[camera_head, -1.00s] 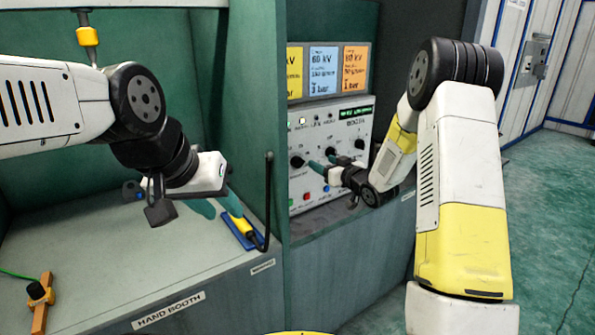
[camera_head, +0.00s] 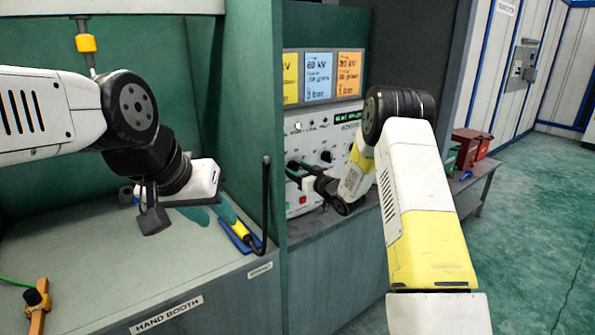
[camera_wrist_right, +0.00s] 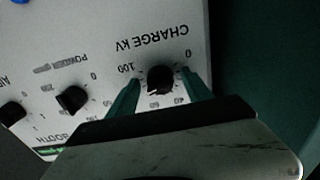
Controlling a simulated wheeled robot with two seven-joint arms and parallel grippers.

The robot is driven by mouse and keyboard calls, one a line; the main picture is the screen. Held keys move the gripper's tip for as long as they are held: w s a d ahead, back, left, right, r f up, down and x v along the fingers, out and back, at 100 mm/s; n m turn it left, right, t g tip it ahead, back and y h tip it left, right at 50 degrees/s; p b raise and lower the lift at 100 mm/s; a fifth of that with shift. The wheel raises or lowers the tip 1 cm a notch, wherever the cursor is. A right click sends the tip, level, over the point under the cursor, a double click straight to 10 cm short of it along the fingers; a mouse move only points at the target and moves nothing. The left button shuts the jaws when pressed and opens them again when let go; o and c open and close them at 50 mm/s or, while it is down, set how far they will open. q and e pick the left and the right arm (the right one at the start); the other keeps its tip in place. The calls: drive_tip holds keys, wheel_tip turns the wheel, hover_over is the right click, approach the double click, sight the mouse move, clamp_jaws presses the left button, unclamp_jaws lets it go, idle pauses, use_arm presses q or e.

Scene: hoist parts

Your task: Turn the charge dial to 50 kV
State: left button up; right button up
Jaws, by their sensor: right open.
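The charge dial (camera_wrist_right: 160,79) is a black round knob on the pale control panel (camera_wrist_right: 60,25), under the upside-down label CHARGE KV in the right wrist view. A pale mark shows at its lower edge; I cannot tell the exact value it points to. My right gripper (camera_wrist_right: 160,92) is open, with one teal finger on each side of the dial; contact is not clear. In the head view my right gripper (camera_head: 297,170) is at the panel's left dial and hides most of it. My left gripper (camera_head: 210,212) is open over the hand booth bench, fingers apart.
Other black knobs sit beside the dial, one marked POWDER (camera_wrist_right: 72,99). Coloured recipe cards (camera_head: 320,75) hang above the panel. A yellow-handled tool on a blue holder (camera_head: 238,236) lies below my left gripper. A black upright rod (camera_head: 266,205) stands at the bench edge.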

clamp_jaws()
drive_tip(key=shift+n, duration=0.3)
drive_tip(key=shift+d+n, duration=0.1)
drive_tip(key=shift+n, duration=6.7)
